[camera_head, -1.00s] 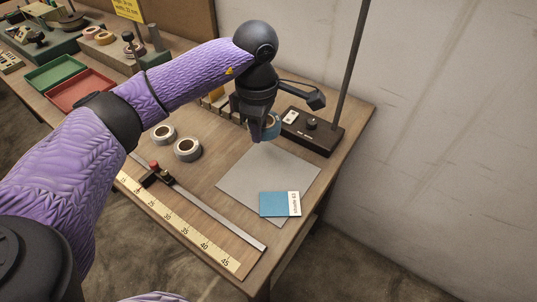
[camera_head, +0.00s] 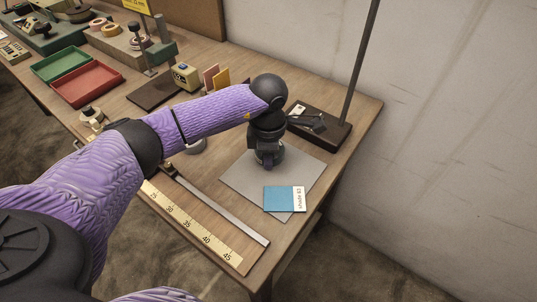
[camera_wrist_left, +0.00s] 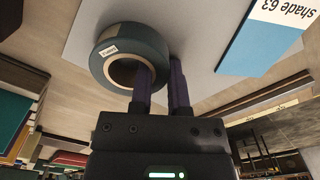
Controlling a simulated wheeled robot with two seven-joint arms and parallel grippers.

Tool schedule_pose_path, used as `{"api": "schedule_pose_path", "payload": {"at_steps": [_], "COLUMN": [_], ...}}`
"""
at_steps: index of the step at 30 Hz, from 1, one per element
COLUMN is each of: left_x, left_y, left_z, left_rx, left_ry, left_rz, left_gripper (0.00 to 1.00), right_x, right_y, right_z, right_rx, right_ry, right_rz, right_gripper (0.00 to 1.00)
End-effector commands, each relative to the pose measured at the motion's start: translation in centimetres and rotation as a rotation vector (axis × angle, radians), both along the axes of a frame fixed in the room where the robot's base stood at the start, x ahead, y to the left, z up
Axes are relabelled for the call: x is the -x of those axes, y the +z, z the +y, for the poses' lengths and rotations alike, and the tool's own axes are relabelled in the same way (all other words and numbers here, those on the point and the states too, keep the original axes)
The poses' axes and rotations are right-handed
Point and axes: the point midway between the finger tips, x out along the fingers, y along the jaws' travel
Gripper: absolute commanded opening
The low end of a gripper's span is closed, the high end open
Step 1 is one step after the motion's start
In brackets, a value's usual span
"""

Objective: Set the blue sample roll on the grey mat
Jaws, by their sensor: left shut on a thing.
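The blue sample roll (camera_wrist_left: 118,50), a dark blue-grey ring with a pale core and a small white label, is in my left gripper (camera_wrist_left: 162,85). One finger is in its core and the other outside its wall. In the head view my left gripper (camera_head: 268,160) points down over the grey mat (camera_head: 240,182), hiding most of the roll. I cannot tell whether the roll touches the mat. The mat also shows behind the roll in the wrist view (camera_wrist_left: 192,22). My right gripper is not in view.
A blue card marked "shade 63" (camera_head: 279,199) lies on the mat's front part. A dark stand base (camera_head: 325,130) with a pole is behind the mat. A ruler (camera_head: 190,222) lies in front. A grey-white roll (camera_head: 92,116) and red tray (camera_head: 88,84) are left.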

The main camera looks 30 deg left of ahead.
Motion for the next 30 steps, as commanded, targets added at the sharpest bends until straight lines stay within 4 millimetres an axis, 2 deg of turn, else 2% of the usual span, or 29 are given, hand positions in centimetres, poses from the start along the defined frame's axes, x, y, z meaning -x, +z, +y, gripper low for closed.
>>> {"api": "schedule_pose_path", "payload": {"at_steps": [1, 5, 14, 17, 24, 27, 30], "left_x": [0.0, 0.0, 0.0, -0.1, -0.1, -0.1, 0.0], "left_y": [-0.1, 0.0, 0.3, 2.0, 9.0, 11.0, 12.0], "left_z": [0.0, 0.0, 0.0, 0.0, 0.0, 0.0, 0.0], "left_rx": [0.000, 0.000, 0.000, 0.000, -0.001, -0.001, 0.000], "left_ry": [0.000, 0.000, 0.000, 0.000, -0.001, 0.000, 0.000], "left_rz": [0.000, 0.000, 0.000, -0.004, -0.006, -0.004, -0.002], "left_gripper": [0.27, 0.55, 0.56, 0.56, 0.56, 0.56, 0.56], "right_x": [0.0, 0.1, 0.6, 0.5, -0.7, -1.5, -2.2], "right_y": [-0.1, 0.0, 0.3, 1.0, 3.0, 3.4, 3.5], "right_z": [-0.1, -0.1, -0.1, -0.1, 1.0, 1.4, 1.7], "right_rx": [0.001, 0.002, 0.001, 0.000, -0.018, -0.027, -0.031], "right_ry": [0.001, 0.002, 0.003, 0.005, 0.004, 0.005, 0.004], "right_rz": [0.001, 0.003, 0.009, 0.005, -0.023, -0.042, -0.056], "right_gripper": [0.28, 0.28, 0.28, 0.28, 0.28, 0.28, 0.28]}}
